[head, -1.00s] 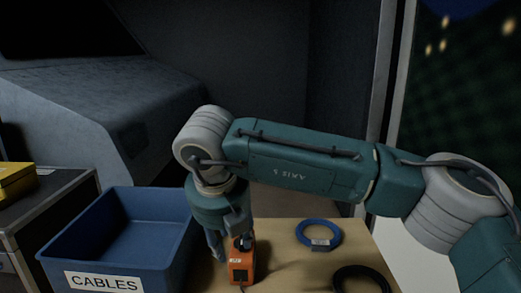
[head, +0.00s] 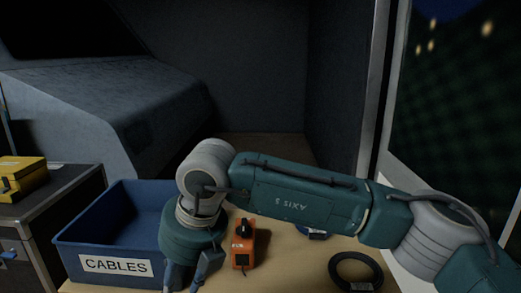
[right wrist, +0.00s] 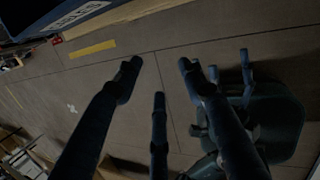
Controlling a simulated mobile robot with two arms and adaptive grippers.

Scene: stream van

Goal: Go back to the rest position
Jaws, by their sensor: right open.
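My right gripper (head: 188,279) hangs pointing down in front of the blue crate, between its right side and the orange box. Its fingertips are cut off by the bottom edge of the head view. In the right wrist view the gripper (right wrist: 158,78) has its fingers spread with nothing between them, with floor behind. My right arm reaches across from the right of the head view. My left gripper is not seen in the head view.
The blue crate (head: 137,249) labelled CABLES looks empty where visible. An orange box (head: 242,246), a black coil (head: 338,274) and a partly hidden blue coil (head: 318,237) lie on the table (head: 284,263). A yellow case (head: 26,182) sits on a dark case (head: 52,194) at left.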

